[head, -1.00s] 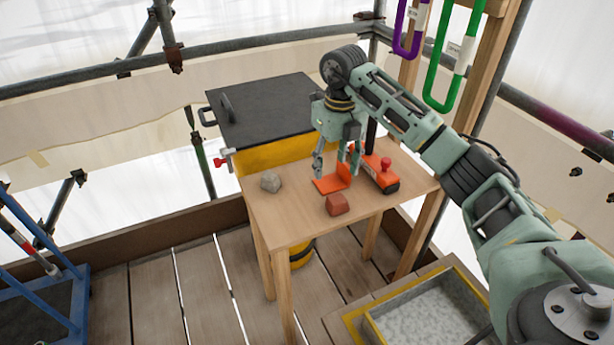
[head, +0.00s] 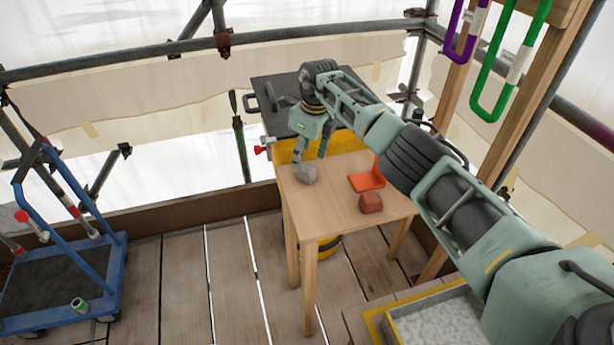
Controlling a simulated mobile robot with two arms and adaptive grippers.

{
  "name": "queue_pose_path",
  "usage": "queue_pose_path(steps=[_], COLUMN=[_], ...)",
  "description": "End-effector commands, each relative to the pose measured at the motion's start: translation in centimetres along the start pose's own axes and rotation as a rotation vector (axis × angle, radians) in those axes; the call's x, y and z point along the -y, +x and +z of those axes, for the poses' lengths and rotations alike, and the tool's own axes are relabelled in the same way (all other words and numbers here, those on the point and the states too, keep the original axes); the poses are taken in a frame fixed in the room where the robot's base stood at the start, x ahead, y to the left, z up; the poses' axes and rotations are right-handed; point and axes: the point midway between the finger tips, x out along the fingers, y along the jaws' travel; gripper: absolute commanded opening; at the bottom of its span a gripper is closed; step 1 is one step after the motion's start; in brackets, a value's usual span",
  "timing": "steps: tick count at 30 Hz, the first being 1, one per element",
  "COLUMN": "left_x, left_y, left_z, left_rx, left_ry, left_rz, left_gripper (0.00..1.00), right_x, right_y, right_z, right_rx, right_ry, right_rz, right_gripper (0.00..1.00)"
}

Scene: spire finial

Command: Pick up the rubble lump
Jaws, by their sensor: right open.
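A grey rubble lump (head: 307,175) lies near the left edge of the small wooden table (head: 335,208). My right gripper (head: 309,155) points down just above and behind the lump, with its fingers apart and nothing between them. I cannot tell whether a fingertip touches the lump. A reddish-brown block (head: 371,202) lies to the right on the same table. My left gripper is not in view.
An orange angled piece (head: 368,180) lies behind the reddish block. A yellow box with a black lid (head: 281,118) stands behind the table. A blue trolley (head: 65,275) is at left, and a grey-filled trough (head: 440,322) is at lower right.

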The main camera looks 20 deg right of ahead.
Motion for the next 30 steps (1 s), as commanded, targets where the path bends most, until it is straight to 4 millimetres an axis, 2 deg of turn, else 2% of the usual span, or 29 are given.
queue_pose_path(steps=[1, 5, 12, 15, 24, 30], left_x=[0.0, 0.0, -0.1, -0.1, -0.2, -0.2], left_y=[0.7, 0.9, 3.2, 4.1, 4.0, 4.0], left_z=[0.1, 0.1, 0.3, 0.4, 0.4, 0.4], left_rx=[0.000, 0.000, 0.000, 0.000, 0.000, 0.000], left_ry=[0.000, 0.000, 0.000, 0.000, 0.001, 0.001], left_rz=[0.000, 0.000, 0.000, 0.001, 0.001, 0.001], left_gripper=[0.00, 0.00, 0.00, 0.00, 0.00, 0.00], right_x=[0.0, 0.1, 0.2, 0.2, 0.3, 0.3], right_y=[0.7, 1.3, 4.9, 5.7, 5.6, 5.6], right_z=[-0.1, -0.2, -1.0, -1.0, -0.9, -0.9], right_rx=[0.001, 0.000, 0.000, 0.001, 0.000, 0.000], right_ry=[0.000, 0.001, 0.001, 0.001, 0.002, 0.002], right_rz=[0.000, 0.001, 0.002, 0.002, 0.001, 0.001], right_gripper=[0.56, 0.56, 0.56, 0.56, 0.55, 0.37])
